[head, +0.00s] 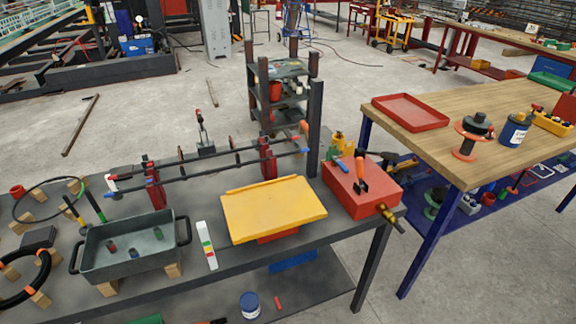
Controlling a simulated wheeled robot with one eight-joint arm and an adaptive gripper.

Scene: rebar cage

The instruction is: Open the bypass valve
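A brass valve-like fitting (391,219) sticks out from the front right of a red box (376,203) at the right end of the grey bench. It is small, and I cannot tell its handle position or whether it is the bypass valve. A tool with an orange handle (360,168) and a blue-handled piece (342,165) lie on the box top. Two dark horizontal bars (222,164) on red stands, with red and blue ends, run along the back of the bench. My gripper is not in view.
The grey bench holds a yellow tray (272,208), a grey tub (132,250) and black rings on wooden blocks at left. A dark rack (315,130) stands behind it. A wooden table (470,135) with blue legs stands at right. Bare floor (345,90) lies behind.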

